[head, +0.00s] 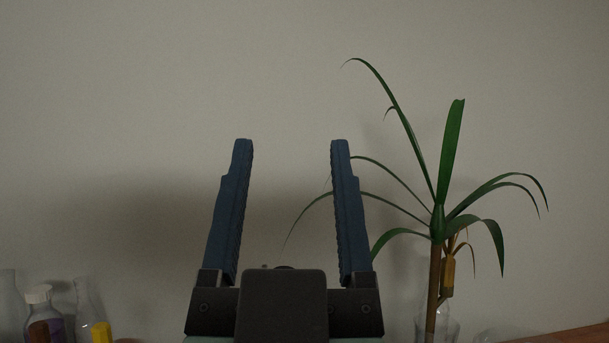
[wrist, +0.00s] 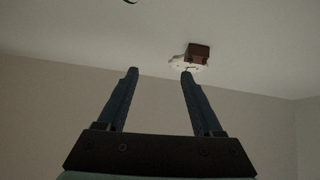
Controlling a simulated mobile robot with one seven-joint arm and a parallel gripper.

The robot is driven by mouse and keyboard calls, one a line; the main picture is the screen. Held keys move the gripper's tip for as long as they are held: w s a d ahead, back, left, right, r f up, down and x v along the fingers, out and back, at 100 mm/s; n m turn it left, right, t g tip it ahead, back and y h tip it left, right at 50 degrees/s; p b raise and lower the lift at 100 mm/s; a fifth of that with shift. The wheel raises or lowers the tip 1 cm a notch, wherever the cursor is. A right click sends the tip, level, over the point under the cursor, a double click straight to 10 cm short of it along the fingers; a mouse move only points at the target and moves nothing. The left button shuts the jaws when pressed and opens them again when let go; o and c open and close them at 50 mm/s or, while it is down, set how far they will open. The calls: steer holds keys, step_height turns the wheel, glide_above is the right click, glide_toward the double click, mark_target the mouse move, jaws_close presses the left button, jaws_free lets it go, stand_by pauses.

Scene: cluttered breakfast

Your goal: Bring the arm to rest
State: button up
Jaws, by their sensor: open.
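My gripper (head: 291,145) is raised in front of a plain wall in the head view, its two dark blue fingers pointing up. The fingers stand wide apart with nothing between them. In the wrist view my gripper (wrist: 159,70) is also open and empty, against the wall and the pale ceiling. It touches nothing that I can see.
A green plant (head: 437,225) in a glass vase stands to the right, its leaves reaching behind my right finger. Glass bottles (head: 55,320) stand at the lower left. A wooden surface edge (head: 570,335) shows at lower right. A brown and white fixture (wrist: 195,55) is overhead.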

steer(key=r, duration=0.1)
steer(key=s+d+r, duration=0.1)
steer(key=shift+s+r+t, duration=0.3)
steer(key=shift+t, duration=0.1)
step_height(320, 180, up, 18)
steer(key=p, duration=1.7)
steer(key=shift+f+p, duration=0.25)
steer(key=shift+p, duration=0.05)
